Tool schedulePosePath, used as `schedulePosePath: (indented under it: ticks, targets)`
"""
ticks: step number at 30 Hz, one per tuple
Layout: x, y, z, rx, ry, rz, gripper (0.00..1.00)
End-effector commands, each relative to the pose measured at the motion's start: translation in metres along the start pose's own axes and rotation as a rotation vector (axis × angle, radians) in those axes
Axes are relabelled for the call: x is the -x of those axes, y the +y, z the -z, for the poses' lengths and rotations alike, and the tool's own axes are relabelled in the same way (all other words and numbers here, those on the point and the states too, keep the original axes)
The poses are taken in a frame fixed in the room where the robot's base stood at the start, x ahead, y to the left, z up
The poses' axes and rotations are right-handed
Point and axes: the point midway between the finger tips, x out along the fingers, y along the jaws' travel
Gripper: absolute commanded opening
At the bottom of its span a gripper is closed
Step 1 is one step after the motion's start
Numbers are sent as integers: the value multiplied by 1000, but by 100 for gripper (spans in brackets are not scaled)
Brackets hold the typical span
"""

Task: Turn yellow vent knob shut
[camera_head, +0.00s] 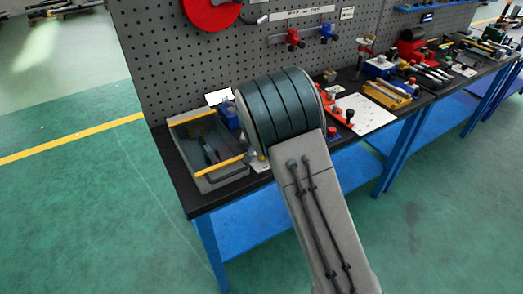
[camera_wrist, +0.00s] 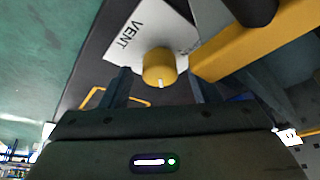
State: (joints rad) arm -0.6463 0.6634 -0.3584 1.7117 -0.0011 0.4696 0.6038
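The yellow vent knob (camera_wrist: 158,66) shows in the wrist view on a white plate (camera_wrist: 172,27) marked VENT. A pale mark on the knob points down the picture, towards my gripper. My gripper (camera_wrist: 158,77) is open, with one dark finger to the left of the knob and the other to its right. Gaps show between the knob and both fingers in the picture; the depth between them is hard to tell. In the head view my arm hides the gripper and knob.
A grey tray (camera_head: 221,178) with yellow bars stands on the dark bench at the left. One yellow bar (camera_wrist: 258,42) lies close right of the knob in the wrist view. A grey pegboard (camera_head: 160,60) stands behind. Tools and a yellow block (camera_head: 388,95) lie to the right.

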Motion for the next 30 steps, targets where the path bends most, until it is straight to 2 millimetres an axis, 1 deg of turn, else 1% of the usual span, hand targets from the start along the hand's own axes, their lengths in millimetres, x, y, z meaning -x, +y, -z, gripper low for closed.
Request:
schedulePosePath:
  ticks: [7, 11, 14, 24, 30]
  targets:
    - [1, 0, 0, 1, 1, 0, 56]
    - [10, 0, 1, 0, 2, 2, 56]
    - [25, -1, 0, 1, 3, 4, 56]
    - [96, -1, 0, 2, 3, 4, 56]
    - [126, -1, 0, 2, 2, 3, 56]
